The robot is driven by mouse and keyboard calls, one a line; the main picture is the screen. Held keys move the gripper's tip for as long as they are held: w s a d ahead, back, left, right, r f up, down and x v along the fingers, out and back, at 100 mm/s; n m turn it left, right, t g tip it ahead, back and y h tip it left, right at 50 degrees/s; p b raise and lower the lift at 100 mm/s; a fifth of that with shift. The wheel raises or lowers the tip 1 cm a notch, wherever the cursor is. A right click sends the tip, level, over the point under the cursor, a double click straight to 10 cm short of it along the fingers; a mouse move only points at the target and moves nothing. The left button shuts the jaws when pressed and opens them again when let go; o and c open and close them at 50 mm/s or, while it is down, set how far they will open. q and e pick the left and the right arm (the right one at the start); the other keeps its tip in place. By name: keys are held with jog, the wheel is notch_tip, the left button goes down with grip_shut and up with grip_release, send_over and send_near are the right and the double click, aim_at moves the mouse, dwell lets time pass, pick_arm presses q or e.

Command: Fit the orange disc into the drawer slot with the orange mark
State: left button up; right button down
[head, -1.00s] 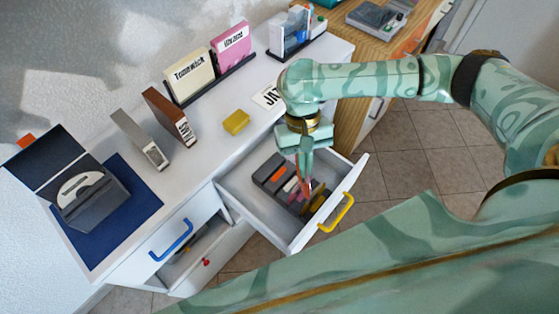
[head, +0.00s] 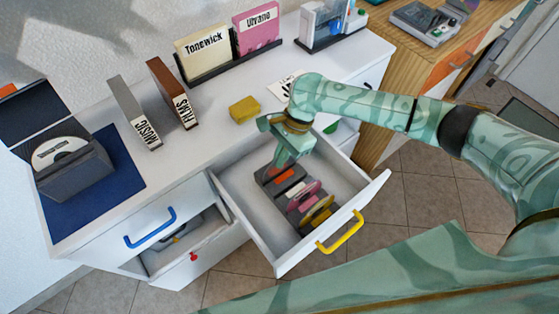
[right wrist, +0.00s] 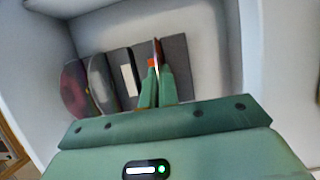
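The yellow-handled drawer (head: 358,190) is pulled open and holds a dark slotted rack (head: 264,180). An orange mark (head: 284,175) lies at the rack's far end; it also shows in the right wrist view (right wrist: 151,62). My right gripper (head: 281,160) is at that end of the rack. In the right wrist view its fingers (right wrist: 156,88) are close together around a thin upright disc seen edge-on, with a brownish-orange edge (right wrist: 158,50), the orange disc. How deep it sits in the slot I cannot tell. In the head view the fingers hide it. My left gripper is not in view.
A pink disc (head: 303,195) and a yellow disc (head: 318,213) stand in the rack; a white mark (head: 297,189) lies nearby. The blue-handled drawer (head: 150,228) is at left. A yellow block (head: 244,109), books and a grey box (head: 75,178) stand on the white top.

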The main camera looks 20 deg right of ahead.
jog(key=shift+f, duration=0.9)
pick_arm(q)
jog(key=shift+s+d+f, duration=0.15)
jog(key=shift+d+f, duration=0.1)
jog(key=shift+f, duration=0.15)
pick_arm(e)
jog(key=shift+r, duration=0.15)
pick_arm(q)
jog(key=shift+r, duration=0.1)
pick_arm(e)
jog(key=c, duration=1.7)
grip_release()
